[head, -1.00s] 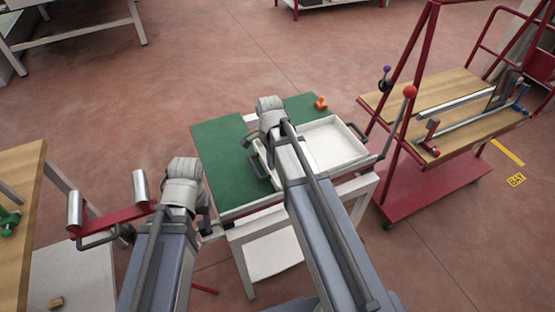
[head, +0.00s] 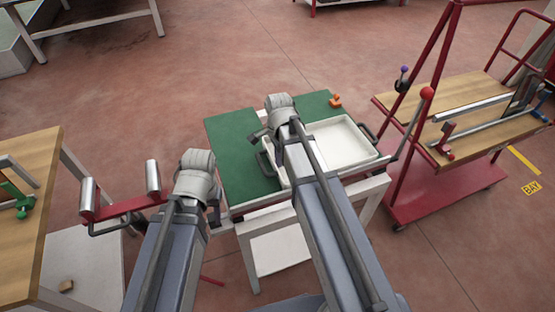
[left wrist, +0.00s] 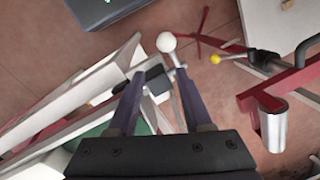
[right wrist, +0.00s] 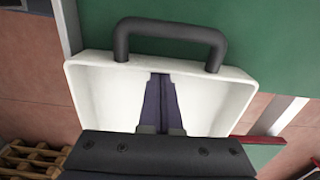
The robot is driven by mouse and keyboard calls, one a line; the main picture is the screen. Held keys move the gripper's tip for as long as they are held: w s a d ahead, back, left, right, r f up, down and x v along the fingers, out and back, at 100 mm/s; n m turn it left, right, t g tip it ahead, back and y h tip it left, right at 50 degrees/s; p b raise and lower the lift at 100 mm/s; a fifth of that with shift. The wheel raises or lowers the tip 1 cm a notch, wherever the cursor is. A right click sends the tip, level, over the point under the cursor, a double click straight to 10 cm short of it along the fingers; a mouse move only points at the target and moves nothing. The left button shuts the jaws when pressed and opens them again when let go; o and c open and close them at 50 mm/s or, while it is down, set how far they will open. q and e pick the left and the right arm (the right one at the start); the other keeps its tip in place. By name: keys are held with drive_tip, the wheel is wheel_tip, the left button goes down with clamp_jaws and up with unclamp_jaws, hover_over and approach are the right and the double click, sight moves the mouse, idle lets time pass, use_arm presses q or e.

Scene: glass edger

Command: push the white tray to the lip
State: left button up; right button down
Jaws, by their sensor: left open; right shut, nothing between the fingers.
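The white tray (head: 337,143) lies on the right part of the green-topped table (head: 240,140), with a dark handle at each end. My right arm covers part of its left side in the head view. In the right wrist view the tray (right wrist: 108,105) fills the middle, its dark handle (right wrist: 170,28) at the top. My right gripper (right wrist: 160,77) is shut and empty over the tray's inside; I cannot tell if it touches. My left gripper (left wrist: 155,78) is open and empty, off the table's near left side. Which edge is the lip is unclear.
An orange piece (head: 335,100) sits at the table's far edge. A red cart (head: 440,195) with a red-knobbed lever (head: 427,93) stands close on the right. A red roller stand (head: 125,205) is beside my left arm. Open floor lies beyond the table.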

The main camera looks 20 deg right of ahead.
use_arm(q)
drive_tip(key=shift+d, duration=0.3)
use_arm(e)
drive_tip(key=d, duration=0.3)
drive_tip(key=shift+w+d, duration=0.25)
drive_tip(key=shift+d, duration=0.1)
use_arm(q)
wheel_tip(320, 180, up, 10)
drive_tip(key=p, duration=1)
use_arm(e)
wheel_tip(320, 180, up, 10)
drive_tip(key=shift+a, duration=0.15)
drive_tip(key=shift+s, duration=0.1)
drive_tip(key=s+a+n+h, duration=0.1)
drive_tip(key=s+a+n, duration=1.3)
drive_tip(key=n, duration=0.6)
drive_tip(key=shift+s+a+n, duration=0.3)
drive_tip(key=shift+a, duration=0.25)
use_arm(q)
drive_tip(key=shift+d, duration=0.15)
use_arm(e)
drive_tip(key=shift+d, duration=0.1)
